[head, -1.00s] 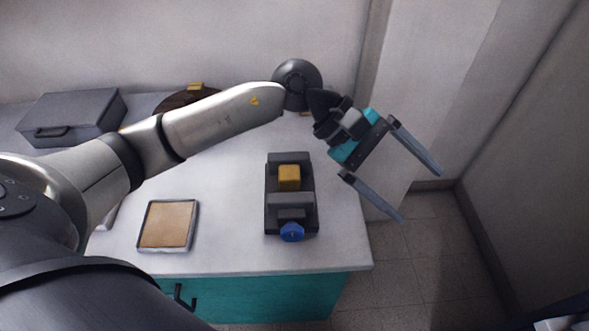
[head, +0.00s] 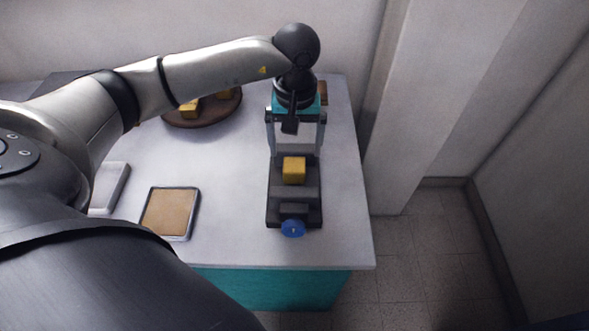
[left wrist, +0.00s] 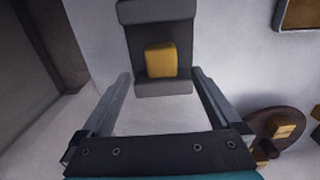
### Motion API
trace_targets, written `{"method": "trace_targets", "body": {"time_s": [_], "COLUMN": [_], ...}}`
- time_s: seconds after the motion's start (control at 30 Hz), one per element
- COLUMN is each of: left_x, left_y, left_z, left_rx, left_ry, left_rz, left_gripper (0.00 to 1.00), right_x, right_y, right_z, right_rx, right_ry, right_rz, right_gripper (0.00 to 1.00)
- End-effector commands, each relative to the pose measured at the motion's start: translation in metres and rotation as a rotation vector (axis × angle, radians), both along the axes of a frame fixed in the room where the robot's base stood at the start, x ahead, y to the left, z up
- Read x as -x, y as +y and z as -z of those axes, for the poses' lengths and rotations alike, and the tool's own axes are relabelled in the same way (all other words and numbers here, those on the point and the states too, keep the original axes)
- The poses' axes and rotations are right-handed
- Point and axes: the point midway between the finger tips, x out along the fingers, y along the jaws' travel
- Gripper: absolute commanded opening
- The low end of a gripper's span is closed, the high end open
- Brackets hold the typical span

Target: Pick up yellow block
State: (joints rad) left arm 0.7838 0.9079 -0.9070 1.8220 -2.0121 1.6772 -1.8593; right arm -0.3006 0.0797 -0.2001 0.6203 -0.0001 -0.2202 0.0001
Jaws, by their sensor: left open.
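A yellow block (head: 294,170) sits in a dark grey vise-like holder (head: 308,215) with a blue knob (head: 292,228) at its front, near the right side of the white table. In the left wrist view the yellow block (left wrist: 161,60) lies ahead of the open fingers, between the holder's jaws (left wrist: 158,12). My left gripper (left wrist: 160,85) is open and empty, with one finger to each side of the block's line. In the head view the left gripper (head: 294,150) is just behind the block, its fingers partly hidden. My right gripper is not in view.
A round brown tray (head: 215,117) with several yellow blocks stands at the back left. A shallow tan tray (head: 170,212) lies left of the holder. A pale grey object (head: 108,187) is at the left. The table's right edge is close to the holder.

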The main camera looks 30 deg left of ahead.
Motion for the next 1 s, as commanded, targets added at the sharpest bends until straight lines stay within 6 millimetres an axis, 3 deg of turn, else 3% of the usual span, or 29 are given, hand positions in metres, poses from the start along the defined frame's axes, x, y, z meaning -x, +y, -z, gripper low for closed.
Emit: {"method": "trace_targets", "body": {"time_s": [0.1,0.37,0.67,0.9,1.0], "left_x": [0.000,0.000,0.000,-0.001,0.000], "left_y": [-0.001,0.000,0.003,0.003,0.003], "left_z": [0.018,0.032,0.074,0.077,0.077], "left_rx": [0.002,0.003,0.003,0.003,0.003], "left_ry": [0.001,0.001,0.003,-0.001,-0.001], "left_rz": [-0.001,0.000,-0.002,0.000,0.000], "left_gripper": [0.97,0.97,0.97,0.97,0.89], "right_x": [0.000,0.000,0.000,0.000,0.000], "right_y": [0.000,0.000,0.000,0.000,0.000], "right_z": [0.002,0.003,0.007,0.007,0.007], "right_rx": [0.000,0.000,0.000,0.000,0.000], "right_ry": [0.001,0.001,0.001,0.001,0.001], "right_rz": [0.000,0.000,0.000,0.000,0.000], "right_gripper": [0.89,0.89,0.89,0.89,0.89]}}
